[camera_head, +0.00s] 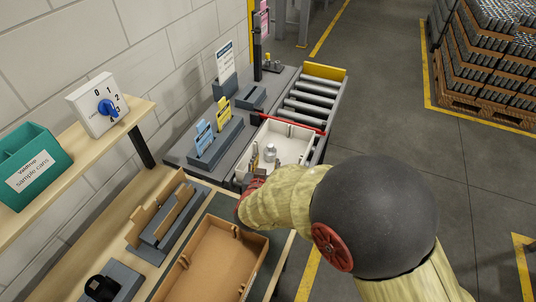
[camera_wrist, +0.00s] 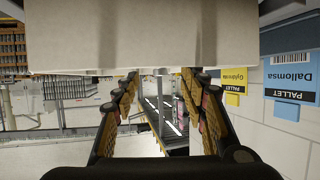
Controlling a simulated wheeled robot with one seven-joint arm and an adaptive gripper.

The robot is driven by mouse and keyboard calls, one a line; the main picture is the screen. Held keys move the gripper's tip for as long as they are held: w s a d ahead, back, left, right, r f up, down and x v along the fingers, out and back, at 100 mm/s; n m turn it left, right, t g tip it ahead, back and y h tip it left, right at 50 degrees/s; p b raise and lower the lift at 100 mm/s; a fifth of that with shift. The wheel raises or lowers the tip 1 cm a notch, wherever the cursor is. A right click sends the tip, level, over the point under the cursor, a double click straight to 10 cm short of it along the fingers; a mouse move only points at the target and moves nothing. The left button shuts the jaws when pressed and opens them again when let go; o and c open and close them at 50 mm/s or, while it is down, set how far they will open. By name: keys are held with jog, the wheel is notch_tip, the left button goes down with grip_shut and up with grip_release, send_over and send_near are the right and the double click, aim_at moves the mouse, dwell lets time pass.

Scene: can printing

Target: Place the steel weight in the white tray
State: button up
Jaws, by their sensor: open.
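The white tray (camera_head: 294,143) stands at the near end of the roller conveyor in the head view. The steel weight (camera_head: 270,153), a small grey metal piece with a narrow top, appears upright inside it. My gripper (camera_head: 256,180) is at the tray's near edge, just in front of the weight and partly hidden by my arm. I cannot tell whether the weight touches a finger. A pale surface fills the top of the wrist view; I cannot tell what it is.
A red bar (camera_head: 292,122) crosses the conveyor behind the tray. A card holder (camera_head: 215,145) with blue and yellow cards stands left of it. A brown open box (camera_head: 216,262) lies in front. A green box (camera_head: 30,165) and a dial box (camera_head: 97,105) sit on the shelf.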

jog(key=shift+v, duration=0.8)
jog(key=shift+r, duration=0.1)
jog(key=s+d+r+n+g+y, duration=0.1)
jog(key=s+d+r+g+y, duration=0.15)
jog(key=r, duration=0.45)
jog(key=s+d+r+n+g+y, duration=0.1)
jog(key=s+d+r+y, duration=0.15)
jog(key=r, duration=0.55)
jog(key=s+d+r+g+h, duration=0.1)
jog(key=s+d+g+h, duration=0.1)
jog(key=s+d, duration=0.7)
jog(key=s+d+r+m+g+h, duration=0.1)
jog(key=s+d+g, duration=0.1)
jog(key=s+d, duration=0.7)
jog(key=s, duration=0.5)
jog(key=shift+d+r+h, duration=0.15)
jog(key=shift+r+h, duration=0.05)
jog(key=shift+h, duration=0.2)
jog(key=shift+c, duration=0.3)
